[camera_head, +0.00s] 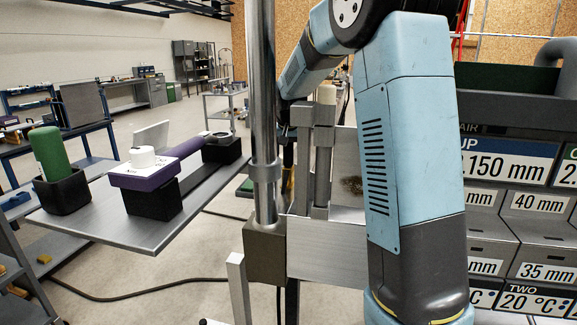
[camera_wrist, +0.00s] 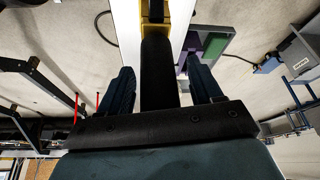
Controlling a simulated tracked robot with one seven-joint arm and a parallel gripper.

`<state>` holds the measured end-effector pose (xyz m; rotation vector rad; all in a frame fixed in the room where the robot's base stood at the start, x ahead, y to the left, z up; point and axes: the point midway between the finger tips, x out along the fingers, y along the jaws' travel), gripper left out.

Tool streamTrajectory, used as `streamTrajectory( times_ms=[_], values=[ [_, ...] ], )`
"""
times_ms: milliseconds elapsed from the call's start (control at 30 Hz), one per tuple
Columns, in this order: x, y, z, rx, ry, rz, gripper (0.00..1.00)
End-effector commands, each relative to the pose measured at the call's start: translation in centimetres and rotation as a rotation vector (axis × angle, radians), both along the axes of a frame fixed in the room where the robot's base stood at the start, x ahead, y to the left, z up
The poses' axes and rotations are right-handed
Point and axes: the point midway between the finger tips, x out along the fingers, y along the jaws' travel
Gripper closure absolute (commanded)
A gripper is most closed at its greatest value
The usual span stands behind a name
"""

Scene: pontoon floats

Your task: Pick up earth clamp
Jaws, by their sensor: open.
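In the wrist view my gripper (camera_wrist: 162,85) is open, with one dark finger on each side of a long black bar (camera_wrist: 158,72). The bar has a yellow part (camera_wrist: 151,22) at its far end, against a pale panel. This may be the earth clamp, but I cannot be sure. Gaps show between the bar and both fingers; its near end is hidden behind the gripper body. In the head view my arm reaches back behind a shiny upright post, and my gripper and the bar cannot be made out clearly there.
The shiny post (camera_head: 262,105) stands close beside my arm. A grey shelf (camera_head: 110,218) at left carries a green-handled item (camera_head: 50,152) and a purple tool with a white knob (camera_head: 148,177). Labelled bins (camera_head: 510,165) fill the right side. A cable (camera_head: 150,291) lies on the floor.

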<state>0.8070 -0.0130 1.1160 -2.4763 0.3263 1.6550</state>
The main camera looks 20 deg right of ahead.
Motion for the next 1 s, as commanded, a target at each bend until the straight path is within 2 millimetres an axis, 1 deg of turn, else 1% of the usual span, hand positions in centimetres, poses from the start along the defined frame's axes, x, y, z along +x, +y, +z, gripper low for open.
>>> streamTrajectory(
  times_ms=[133, 800, 1000],
  values=[
    [-0.01, -0.01, 0.03, 0.000, 0.000, 0.000, 0.36],
    [-0.03, 0.05, 0.04, 0.000, 0.000, 0.000, 1.00],
    [-0.02, 0.07, 0.05, 0.000, 0.000, 0.001, 1.00]
  ],
)
